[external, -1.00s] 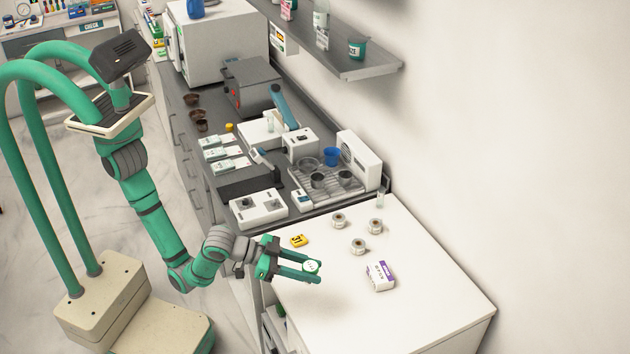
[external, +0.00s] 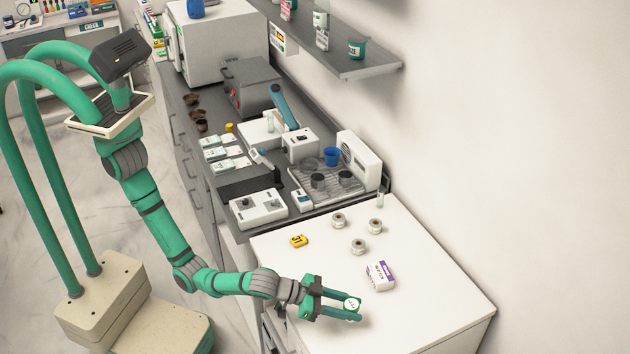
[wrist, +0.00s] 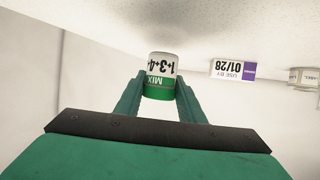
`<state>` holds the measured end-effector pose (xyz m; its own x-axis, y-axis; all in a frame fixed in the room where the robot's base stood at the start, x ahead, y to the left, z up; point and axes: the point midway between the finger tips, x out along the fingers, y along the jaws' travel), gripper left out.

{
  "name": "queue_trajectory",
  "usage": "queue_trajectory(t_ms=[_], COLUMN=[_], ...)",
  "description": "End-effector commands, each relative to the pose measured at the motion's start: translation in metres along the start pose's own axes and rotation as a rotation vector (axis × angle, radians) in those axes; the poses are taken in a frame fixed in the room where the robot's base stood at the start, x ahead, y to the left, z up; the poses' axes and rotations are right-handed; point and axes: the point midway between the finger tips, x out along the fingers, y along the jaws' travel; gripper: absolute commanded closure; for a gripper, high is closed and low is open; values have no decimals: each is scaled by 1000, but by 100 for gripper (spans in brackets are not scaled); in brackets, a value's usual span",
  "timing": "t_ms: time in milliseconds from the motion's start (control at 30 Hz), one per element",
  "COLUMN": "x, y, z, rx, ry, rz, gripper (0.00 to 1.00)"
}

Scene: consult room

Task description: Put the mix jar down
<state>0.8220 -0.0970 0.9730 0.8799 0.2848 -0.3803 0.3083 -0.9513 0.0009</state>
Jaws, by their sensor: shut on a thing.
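The mix jar (wrist: 159,78) is a small white and green jar with "MIX" and numbers on its label, upside down in the wrist view. My gripper (wrist: 160,92) is shut on it, with one finger on each side. In the external view the jar's pale round top (external: 352,304) shows between the fingertips of my gripper (external: 350,308), over the front part of the white table (external: 420,315). I cannot tell whether the jar's base touches the table.
A white and purple box (external: 380,275) stands just behind the jar, and it also shows in the wrist view (wrist: 233,70). Several small rolls, one here (external: 358,246), and a yellow block (external: 298,241) lie farther back. The table's right side is clear.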

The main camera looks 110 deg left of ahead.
Motion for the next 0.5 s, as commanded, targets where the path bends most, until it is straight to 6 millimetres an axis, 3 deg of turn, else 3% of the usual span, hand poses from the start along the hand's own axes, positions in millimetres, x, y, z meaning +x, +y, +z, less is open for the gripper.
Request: queue_trajectory(t_ms=[133,500], x=[7,9], y=[0,0], z=[21,25], rx=[3,2], ry=[-3,-2], rz=[0,1], gripper=[87,87])
